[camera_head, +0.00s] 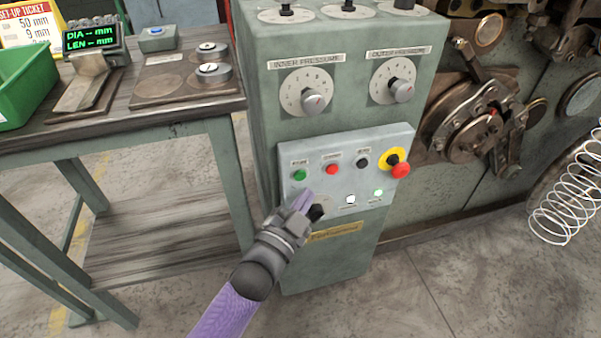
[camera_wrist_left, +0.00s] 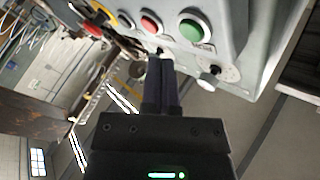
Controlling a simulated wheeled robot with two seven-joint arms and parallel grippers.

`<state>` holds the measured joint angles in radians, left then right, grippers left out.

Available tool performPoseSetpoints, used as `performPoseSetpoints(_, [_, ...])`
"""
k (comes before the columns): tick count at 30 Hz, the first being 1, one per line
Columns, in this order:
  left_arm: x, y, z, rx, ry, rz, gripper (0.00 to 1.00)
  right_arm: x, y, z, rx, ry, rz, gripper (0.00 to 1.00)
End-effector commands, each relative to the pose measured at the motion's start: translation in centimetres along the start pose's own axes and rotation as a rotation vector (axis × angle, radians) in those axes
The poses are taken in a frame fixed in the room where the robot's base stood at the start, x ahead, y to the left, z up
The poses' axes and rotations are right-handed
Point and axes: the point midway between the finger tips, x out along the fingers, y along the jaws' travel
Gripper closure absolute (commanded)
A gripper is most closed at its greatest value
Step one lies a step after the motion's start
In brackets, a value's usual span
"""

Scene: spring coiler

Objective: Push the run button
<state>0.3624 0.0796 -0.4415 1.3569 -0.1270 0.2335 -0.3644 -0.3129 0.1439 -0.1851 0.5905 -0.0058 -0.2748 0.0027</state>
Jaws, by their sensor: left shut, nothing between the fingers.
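The control panel (camera_head: 330,150) is a grey-green box on the front of the machine's pedestal. A green button (camera_head: 299,175) sits at the panel's left, with a label above it too small to read surely. A red button (camera_head: 332,169) and a black button (camera_head: 364,163) sit to its right. My left gripper (camera_head: 304,201) is shut and empty, just below the green button, apart from it as far as I can tell. In the left wrist view the green button (camera_wrist_left: 196,28) is right of and beyond the shut fingertips (camera_wrist_left: 160,62). My right gripper is in neither view.
A red emergency stop (camera_head: 399,169) on a yellow ring juts out at the panel's right. Two small lit squares sit low on the panel. Dials (camera_head: 306,92) are above. A workbench (camera_head: 180,118) stands left; a large wire spring (camera_head: 565,205) is at right.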

Motion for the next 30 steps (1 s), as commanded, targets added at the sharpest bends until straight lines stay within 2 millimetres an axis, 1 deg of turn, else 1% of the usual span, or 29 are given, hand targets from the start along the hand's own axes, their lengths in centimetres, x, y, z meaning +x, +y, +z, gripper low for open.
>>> performPoseSetpoints(1, [-0.3,0.0,-0.6,-0.001,0.001,-0.001,1.00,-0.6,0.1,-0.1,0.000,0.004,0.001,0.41])
performPoseSetpoints(3, [-0.8,0.4,-0.9,0.000,0.000,-0.001,1.00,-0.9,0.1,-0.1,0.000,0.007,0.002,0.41])
performPoseSetpoints(11, [-2.3,1.6,-1.8,0.001,-0.001,0.000,1.00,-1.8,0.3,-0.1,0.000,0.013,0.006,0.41])
performPoseSetpoints(30, [-2.3,1.7,-1.7,0.001,0.000,0.000,1.00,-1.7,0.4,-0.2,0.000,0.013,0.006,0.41])
